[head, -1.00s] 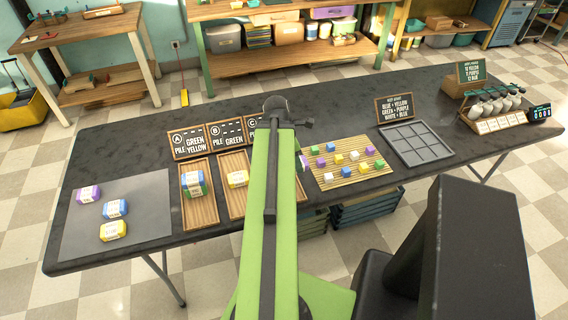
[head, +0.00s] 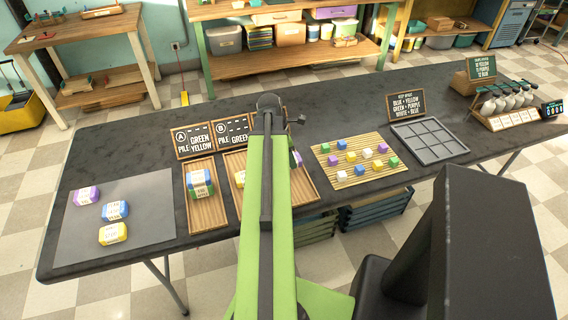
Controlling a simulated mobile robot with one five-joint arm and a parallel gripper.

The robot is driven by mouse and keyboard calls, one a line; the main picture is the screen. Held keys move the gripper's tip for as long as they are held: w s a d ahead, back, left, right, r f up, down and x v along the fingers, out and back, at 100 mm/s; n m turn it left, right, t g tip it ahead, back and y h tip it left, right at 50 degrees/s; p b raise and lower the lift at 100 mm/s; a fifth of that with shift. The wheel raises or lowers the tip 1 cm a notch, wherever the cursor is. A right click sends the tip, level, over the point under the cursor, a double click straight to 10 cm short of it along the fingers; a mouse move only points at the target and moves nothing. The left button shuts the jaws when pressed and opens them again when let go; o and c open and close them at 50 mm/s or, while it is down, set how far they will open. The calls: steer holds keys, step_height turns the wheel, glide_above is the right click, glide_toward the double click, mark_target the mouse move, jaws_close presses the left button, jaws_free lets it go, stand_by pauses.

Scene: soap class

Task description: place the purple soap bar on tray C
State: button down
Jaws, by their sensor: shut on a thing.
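My green arm reaches out over the table and hides most of my gripper (head: 289,154). A purple soap bar (head: 297,158) shows only as an edge just right of the arm, and my gripper is shut on it above tray C (head: 306,190). Tray C is a wooden tray, partly behind the arm; its sign is hidden. Whether the bar touches the tray cannot be told. Tray B (head: 231,160) is left of the arm with a yellow bar (head: 240,179). Tray A (head: 207,222) holds a stacked green, blue and yellow pile (head: 200,184).
A grey mat (head: 150,215) at the left holds another purple bar (head: 87,196), a blue bar (head: 115,211) and a yellow bar (head: 112,234). Right of tray C are a slatted board (head: 330,158) with small cubes and a grey compartment tray (head: 432,141). Signs stand behind trays A and B.

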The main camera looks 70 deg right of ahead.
step_height(320, 180, down, 4)
steer(key=b, duration=0.3)
steer(key=shift+w, duration=0.1)
steer(key=shift+w+a+r, duration=0.1)
steer(key=shift+w+r, duration=0.05)
steer(key=shift+r, duration=0.1)
steer(key=shift+f, duration=0.15)
steer(key=c, duration=0.6)
jaws_free()
steer(key=shift+c, duration=0.2)
steer(key=p+v, duration=1.2)
steer(key=shift+a, duration=0.1)
